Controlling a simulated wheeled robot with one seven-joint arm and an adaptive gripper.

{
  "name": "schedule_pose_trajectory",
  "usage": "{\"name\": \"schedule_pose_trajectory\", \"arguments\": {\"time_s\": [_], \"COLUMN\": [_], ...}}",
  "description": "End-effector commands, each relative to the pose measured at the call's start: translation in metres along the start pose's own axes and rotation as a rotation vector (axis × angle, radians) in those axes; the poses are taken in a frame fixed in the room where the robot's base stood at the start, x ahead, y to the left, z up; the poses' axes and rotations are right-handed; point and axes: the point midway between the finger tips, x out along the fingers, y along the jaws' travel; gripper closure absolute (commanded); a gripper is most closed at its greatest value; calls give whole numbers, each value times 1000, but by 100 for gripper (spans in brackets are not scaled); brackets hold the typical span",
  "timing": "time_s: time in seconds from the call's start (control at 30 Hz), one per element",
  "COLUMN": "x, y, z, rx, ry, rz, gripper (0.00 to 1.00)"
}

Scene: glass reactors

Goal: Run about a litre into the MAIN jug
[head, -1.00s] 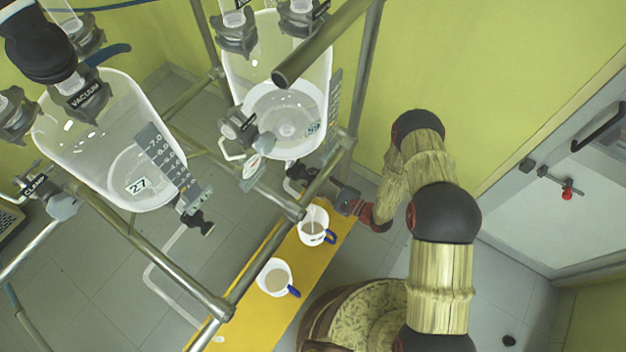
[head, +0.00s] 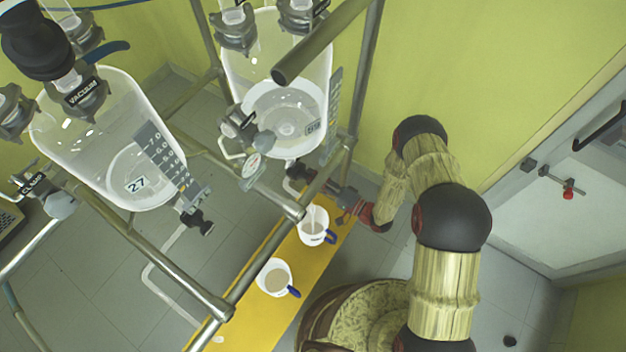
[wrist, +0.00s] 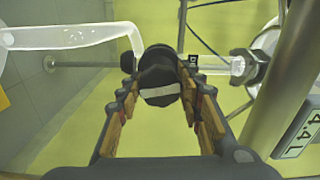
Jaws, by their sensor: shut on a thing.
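Two white jugs with blue handles stand on a yellow strip in the head view: a far jug (head: 312,228) and a near jug (head: 274,277). Both hold pale liquid; their writing is too small to read. The far jug stands below the right glass reactor (head: 284,95), and a thin pale streak shows over its mouth. My gripper (head: 346,196) is behind the frame, just above and right of that jug. In the wrist view my gripper (wrist: 160,100) is shut on a black valve knob (wrist: 160,77). A clear spout (wrist: 80,37) runs to the left of the knob.
A left glass reactor (head: 115,145) marked 27 stands beside the right one. A metal tube frame (head: 240,285) surrounds both, with a bar passing close to my gripper. A numbered tag (wrist: 297,135) hangs near a post at right.

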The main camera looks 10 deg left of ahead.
Motion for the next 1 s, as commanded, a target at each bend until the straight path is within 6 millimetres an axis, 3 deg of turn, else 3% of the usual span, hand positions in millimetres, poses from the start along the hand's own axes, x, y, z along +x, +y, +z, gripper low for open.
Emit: {"name": "schedule_pose_trajectory", "arguments": {"time_s": [0.4,0.93,0.97,1.0], "x": [0,-1,-1,-1], "y": [2,2,2,2], "z": [1,1,1,1], "rx": [-181,-204,-204,-203], "ry": [0,-1,-1,-1], "rz": [3,4,4,4], "gripper": [89,89,63,61]}}
